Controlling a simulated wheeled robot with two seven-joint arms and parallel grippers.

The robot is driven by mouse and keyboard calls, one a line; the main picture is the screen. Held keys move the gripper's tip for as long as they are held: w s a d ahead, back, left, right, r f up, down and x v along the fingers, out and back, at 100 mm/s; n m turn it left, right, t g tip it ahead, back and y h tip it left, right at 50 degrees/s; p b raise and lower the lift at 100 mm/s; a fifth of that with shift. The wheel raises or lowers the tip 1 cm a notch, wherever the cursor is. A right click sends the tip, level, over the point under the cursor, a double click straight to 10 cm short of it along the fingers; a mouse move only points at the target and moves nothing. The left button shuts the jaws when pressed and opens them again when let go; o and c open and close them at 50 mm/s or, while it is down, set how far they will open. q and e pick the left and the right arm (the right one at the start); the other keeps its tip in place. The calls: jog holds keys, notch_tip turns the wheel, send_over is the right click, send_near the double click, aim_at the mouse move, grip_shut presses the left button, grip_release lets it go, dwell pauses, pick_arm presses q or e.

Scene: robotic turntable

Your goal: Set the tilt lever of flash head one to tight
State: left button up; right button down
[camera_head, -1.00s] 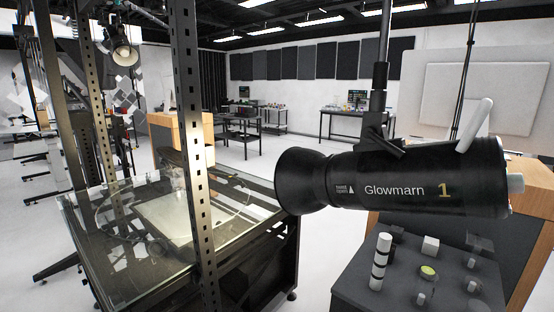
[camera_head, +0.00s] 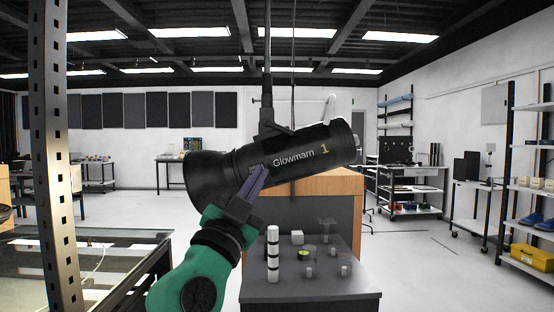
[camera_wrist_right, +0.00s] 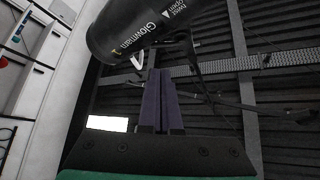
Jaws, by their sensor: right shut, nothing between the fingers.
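Flash head one (camera_head: 285,158) is a black cylinder marked "Glowmarn 1", hanging from a dark pole and tilted with its wide end lower left. It also shows in the wrist view (camera_wrist_right: 130,25). A black bracket (camera_head: 272,131) joins it to the pole, with a small dark knob or lever (camera_head: 257,100) at its left. A white handle (camera_head: 329,107) stands up near the rear end. I cannot tell which part is the tilt lever. My right gripper (camera_head: 262,170), with purple fingers, is shut and empty in front of the barrel; its fingers also show in the wrist view (camera_wrist_right: 160,75). Contact is unclear.
A dark grey stand (camera_head: 310,285) below the flash head bears a black-and-white striped cylinder (camera_head: 272,255) and several small knobs. A perforated upright post (camera_head: 55,160) and a glass-topped table (camera_head: 90,260) are at left. Shelves (camera_head: 530,190) stand at right.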

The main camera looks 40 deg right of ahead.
aim_at(285, 133)
jog(key=p+x, duration=0.7)
jog(key=x, duration=0.6)
jog(key=shift+w+d+r, duration=0.2)
jog(key=shift+d, duration=0.1)
jog(key=shift+w+d, duration=0.1)
jog(key=shift+d, duration=0.1)
